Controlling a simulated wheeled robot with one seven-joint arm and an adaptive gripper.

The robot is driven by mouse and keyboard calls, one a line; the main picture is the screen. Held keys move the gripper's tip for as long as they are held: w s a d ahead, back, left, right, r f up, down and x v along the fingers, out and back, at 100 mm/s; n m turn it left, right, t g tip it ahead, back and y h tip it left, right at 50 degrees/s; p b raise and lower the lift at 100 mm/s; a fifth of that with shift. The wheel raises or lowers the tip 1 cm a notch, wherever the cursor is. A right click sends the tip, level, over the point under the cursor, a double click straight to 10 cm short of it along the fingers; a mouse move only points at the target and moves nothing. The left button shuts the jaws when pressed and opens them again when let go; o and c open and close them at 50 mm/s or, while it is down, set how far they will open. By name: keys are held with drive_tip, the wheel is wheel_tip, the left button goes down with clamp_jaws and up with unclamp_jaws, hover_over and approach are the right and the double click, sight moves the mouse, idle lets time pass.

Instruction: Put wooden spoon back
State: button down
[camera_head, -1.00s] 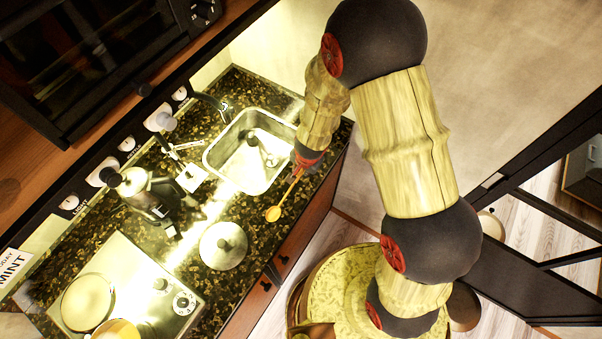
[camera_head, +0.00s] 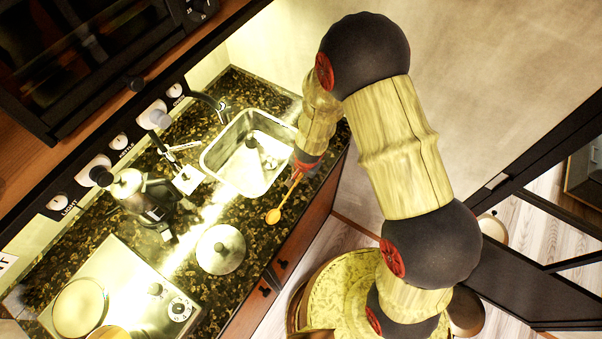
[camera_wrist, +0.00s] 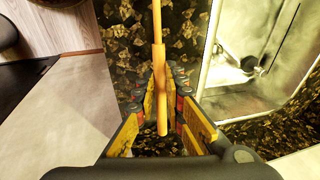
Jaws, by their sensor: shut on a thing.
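The wooden spoon (camera_head: 274,215) is orange-yellow, with its bowl pointing down and left over the dark speckled counter, near the counter's front edge. Its handle runs up into my gripper (camera_head: 297,172). In the wrist view, the spoon's handle (camera_wrist: 160,85) passes between the two yellow fingers of my gripper (camera_wrist: 163,100), its end toward the camera. My gripper is shut on the handle. The bowl is out of the wrist view. I cannot tell whether the spoon touches the counter.
A steel sink (camera_head: 248,160) lies just left of my gripper. A round lid (camera_head: 220,250) sits on the counter, with a stove (camera_head: 130,290) beyond it. A silver and black kettle-like pot (camera_head: 130,190) stands near the back wall. Drawers (camera_head: 290,250) front the counter.

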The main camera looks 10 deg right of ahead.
drive_tip(key=shift+f, duration=0.3)
drive_tip(key=c, duration=1.9)
unclamp_jaws()
drive_tip(key=shift+r, duration=0.15)
drive_tip(key=s+d+r+n+t+y+p, duration=0.1)
drive_tip(key=s+r+n+p, duration=0.2)
drive_tip(key=r, duration=1.6)
drive_tip(key=s+r+n+t+y+p, duration=0.15)
drive_tip(key=r+p, duration=0.25)
drive_tip(key=r, duration=1.5)
drive_tip(key=s+d+r+n+h, duration=0.1)
drive_tip(key=s+d+r, duration=0.2)
drive_tip(key=s+r, duration=0.1)
drive_tip(key=s+d+r+n+h, duration=0.1)
drive_tip(key=s+d+r, duration=0.3)
drive_tip(key=s, duration=0.2)
drive_tip(key=s+d+r+n+h, duration=0.1)
drive_tip(key=s+d+r, duration=0.2)
drive_tip(key=s+r, duration=0.1)
drive_tip(key=shift+s+d+r, duration=0.1)
drive_tip(key=shift+s+d, duration=0.25)
drive_tip(key=shift+s, duration=0.35)
